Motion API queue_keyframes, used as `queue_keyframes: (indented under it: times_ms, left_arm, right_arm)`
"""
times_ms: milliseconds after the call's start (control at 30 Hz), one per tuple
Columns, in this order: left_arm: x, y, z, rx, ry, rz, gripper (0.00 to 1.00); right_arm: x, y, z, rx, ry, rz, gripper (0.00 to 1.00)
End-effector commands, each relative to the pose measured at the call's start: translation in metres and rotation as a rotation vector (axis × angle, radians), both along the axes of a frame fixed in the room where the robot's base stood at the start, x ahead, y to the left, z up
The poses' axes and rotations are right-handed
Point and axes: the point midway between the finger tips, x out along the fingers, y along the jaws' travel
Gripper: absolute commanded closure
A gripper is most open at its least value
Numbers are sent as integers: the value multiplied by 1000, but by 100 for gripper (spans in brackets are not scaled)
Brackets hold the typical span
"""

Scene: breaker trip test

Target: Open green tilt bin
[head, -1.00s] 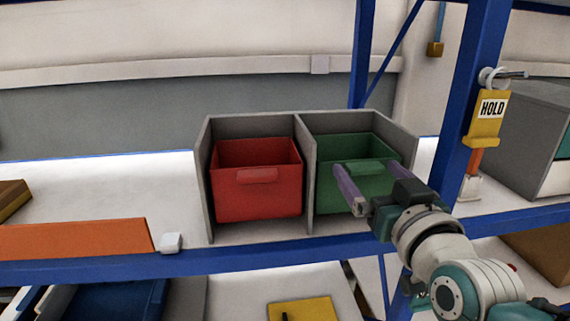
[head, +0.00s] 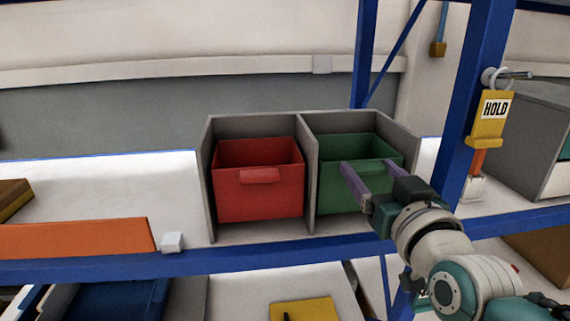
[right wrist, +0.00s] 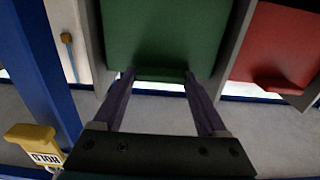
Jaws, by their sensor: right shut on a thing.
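The green tilt bin (head: 333,201) sits in the right compartment of a grey two-bay housing, beside a red bin (head: 257,198). It looks upright, with its front handle near the upper edge. My right gripper (head: 367,165) has its two purple fingers at that handle, shut on it from both sides. The right wrist view shows the fingertips (right wrist: 158,76) at either end of the handle, below the green front face (right wrist: 165,35). The fingers and wrist hide part of the handle and the bin's lower right front. My left gripper is not in view.
The grey housing (head: 208,190) stands on a shelf with a blue front beam (head: 110,270). A blue upright (head: 478,110) with a yellow HOLD tag (head: 489,117) rises right of my arm. An orange panel (head: 75,238) lies at the left.

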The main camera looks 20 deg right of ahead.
Motion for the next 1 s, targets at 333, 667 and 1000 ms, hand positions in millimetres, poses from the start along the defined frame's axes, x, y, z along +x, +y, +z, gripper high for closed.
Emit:
queue_keyframes:
  times_ms: [333,667,1000]
  left_arm:
    - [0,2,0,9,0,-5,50]
    - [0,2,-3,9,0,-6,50]
    - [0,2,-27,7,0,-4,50]
  right_arm:
    - [0,0,0,1,0,0,100]
    - [-1,0,-1,0,-6,0,100]
    - [-9,2,-9,-21,-88,1,100]
